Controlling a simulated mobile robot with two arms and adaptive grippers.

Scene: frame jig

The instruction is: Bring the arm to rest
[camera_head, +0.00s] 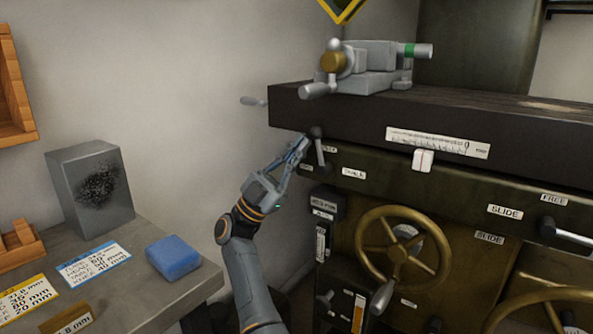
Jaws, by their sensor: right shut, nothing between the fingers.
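My right arm (248,275) rises from the bottom middle of the head view, grey with orange rings at the wrist. My right gripper (299,148) points up and to the right, its fingers together with nothing seen between them. Its tips are close beside a small dark-knobbed lever (320,152) on the machine's front, below the dark table edge. I cannot tell whether they touch it. My left gripper is not in view.
The machine carries a clamp (370,66), a scale strip (437,143) and a brass handwheel (403,258). On the left, a bench (130,291) holds a grey block (88,185), a blue block (173,257) and labels. Open space lies between bench and machine.

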